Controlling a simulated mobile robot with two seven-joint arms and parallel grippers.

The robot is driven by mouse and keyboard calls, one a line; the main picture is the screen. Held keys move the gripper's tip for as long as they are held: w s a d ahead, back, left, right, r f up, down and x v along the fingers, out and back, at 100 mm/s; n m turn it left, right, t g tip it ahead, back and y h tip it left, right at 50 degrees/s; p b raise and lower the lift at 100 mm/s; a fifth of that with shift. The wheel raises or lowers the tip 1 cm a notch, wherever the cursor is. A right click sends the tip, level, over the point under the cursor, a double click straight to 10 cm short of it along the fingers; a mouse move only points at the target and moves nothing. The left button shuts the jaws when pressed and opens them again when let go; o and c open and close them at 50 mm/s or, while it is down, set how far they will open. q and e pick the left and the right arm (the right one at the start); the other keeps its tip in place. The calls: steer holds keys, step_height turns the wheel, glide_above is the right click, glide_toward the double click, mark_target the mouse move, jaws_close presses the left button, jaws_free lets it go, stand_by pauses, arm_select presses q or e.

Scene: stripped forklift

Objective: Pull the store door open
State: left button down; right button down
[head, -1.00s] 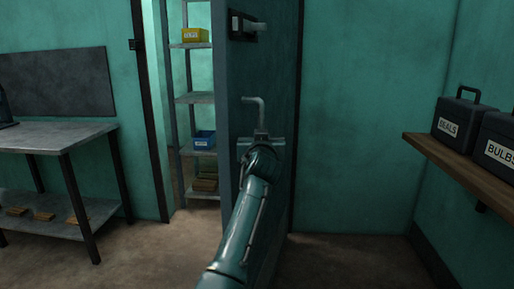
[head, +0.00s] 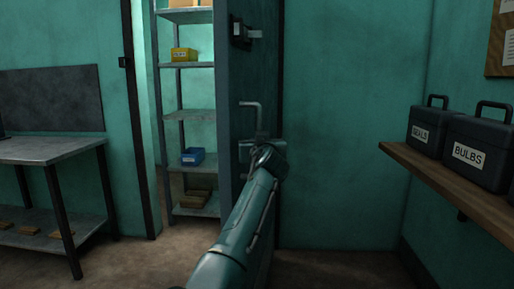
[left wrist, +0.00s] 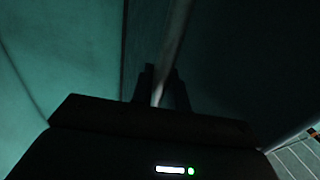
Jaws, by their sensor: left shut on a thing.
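The store door (head: 238,185) is a dark teal leaf standing ajar, seen nearly edge-on. Lit shelves show through the gap to its left. Its bent grey handle (head: 257,104) sticks out at mid height. My left gripper (head: 264,140) is at the lower part of the handle, at the end of the teal arm. In the left wrist view, the dark fingers of my left gripper (left wrist: 163,90) are shut around the pale handle bar (left wrist: 172,55). The exact contact is dim. My right gripper is not in view.
A workbench (head: 50,150) is at the left. A wooden wall shelf (head: 450,180) with dark cases (head: 480,150) is at the right. Some floor is bare.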

arm_select(q)
steer(key=shift+d+r, duration=0.1)
steer(key=shift+r, duration=0.1)
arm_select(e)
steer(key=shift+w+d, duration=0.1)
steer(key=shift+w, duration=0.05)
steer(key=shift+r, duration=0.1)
arm_select(q)
steer(key=c, duration=1.4)
jaws_free()
steer(key=shift+f, duration=0.1)
steer(key=shift+c, duration=0.2)
steer(key=shift+f, duration=0.1)
